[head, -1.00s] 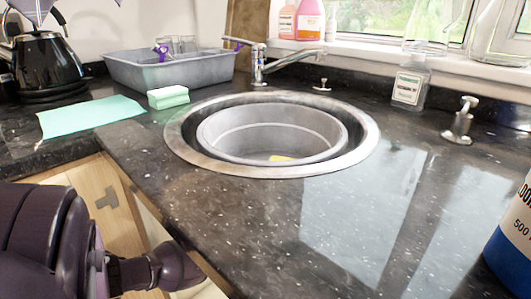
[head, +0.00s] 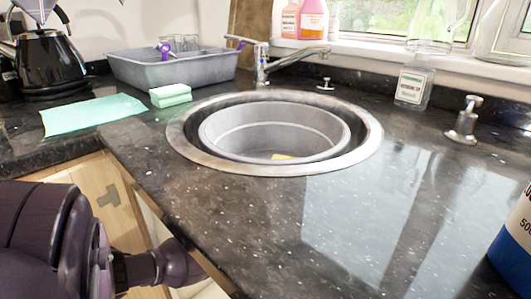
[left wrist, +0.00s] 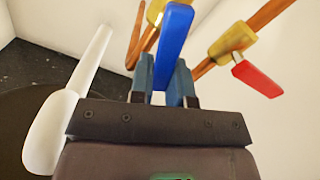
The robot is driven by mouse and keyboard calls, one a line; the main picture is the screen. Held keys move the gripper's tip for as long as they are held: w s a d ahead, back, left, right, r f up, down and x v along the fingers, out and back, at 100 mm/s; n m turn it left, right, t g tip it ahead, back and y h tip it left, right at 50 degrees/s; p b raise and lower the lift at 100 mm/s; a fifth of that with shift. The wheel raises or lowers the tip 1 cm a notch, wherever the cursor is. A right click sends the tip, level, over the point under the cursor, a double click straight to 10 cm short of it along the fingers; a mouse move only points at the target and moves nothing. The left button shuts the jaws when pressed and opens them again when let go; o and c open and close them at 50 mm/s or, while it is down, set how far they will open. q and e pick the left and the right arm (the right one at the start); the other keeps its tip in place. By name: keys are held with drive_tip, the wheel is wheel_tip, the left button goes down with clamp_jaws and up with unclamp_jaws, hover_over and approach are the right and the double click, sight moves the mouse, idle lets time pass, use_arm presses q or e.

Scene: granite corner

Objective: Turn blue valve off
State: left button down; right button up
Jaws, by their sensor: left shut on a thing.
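The blue valve handle (left wrist: 174,32) is a long flat lever in the left wrist view, standing up between the fingers of my left gripper (left wrist: 162,78). The gripper is shut on the lever's lower part. The lever sits in front of a brass fitting, and its pivot is partly hidden. In the head view the valve is not visible; my left arm reaches down at the lower left, below the counter edge. My right gripper is in neither view.
A red valve lever (left wrist: 257,79) on a brass body (left wrist: 231,42) and copper pipe is close on the right. A white rounded piece (left wrist: 70,115) is on the left. Above, the granite counter (head: 270,225) holds a round sink (head: 375,140) and tap (head: 262,65).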

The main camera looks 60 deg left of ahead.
use_arm(q)
drive_tip(key=shift+a+f, duration=0.1)
drive_tip(key=shift+s+a+f+n, duration=0.1)
drive_tip(key=shift+a+f+n, duration=0.1)
drive_tip(key=shift+n, duration=0.6)
drive_tip(key=shift+s+a+f+n+b, duration=0.1)
drive_tip(key=shift+a+f+n+b, duration=0.15)
drive_tip(key=shift+n, duration=0.6)
drive_tip(key=shift+a+f+n, duration=0.15)
drive_tip(key=shift+a+n, duration=0.15)
drive_tip(key=shift+n, duration=0.6)
drive_tip(key=shift+s+a+f+n+b, duration=0.1)
drive_tip(key=shift+a+f+n+b, duration=0.15)
drive_tip(key=shift+n, duration=0.6)
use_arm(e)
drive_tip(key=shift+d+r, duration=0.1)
use_arm(q)
drive_tip(key=c, duration=1.1)
unclamp_jaws()
